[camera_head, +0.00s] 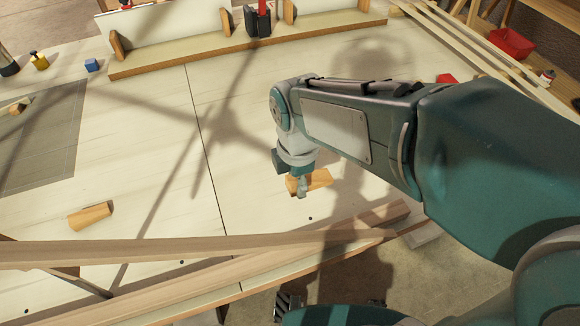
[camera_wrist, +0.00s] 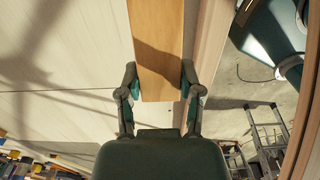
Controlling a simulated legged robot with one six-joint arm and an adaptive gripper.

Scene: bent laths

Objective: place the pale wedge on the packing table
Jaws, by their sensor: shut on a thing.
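My gripper (camera_head: 301,186) is shut on a light wooden piece, the pale wedge (camera_head: 320,179), and holds it over the right part of a large pale tabletop (camera_head: 250,150). In the wrist view the wedge (camera_wrist: 158,25) runs away from between the two fingers (camera_wrist: 160,86), which press on its sides. A shadow crosses it. I cannot tell how high it is above the surface, nor whether this tabletop is the packing table. A similar wooden block (camera_head: 90,216) lies on the tabletop at the left.
Long laths (camera_head: 180,250) cross the near edge. A grey mat (camera_head: 45,140) lies at the left, with a small wooden piece (camera_head: 17,109) on it. A blue cube (camera_head: 92,65) and a ledge with brackets (camera_head: 230,49) are at the back. A red bin (camera_head: 511,42) stands at the far right. The middle is clear.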

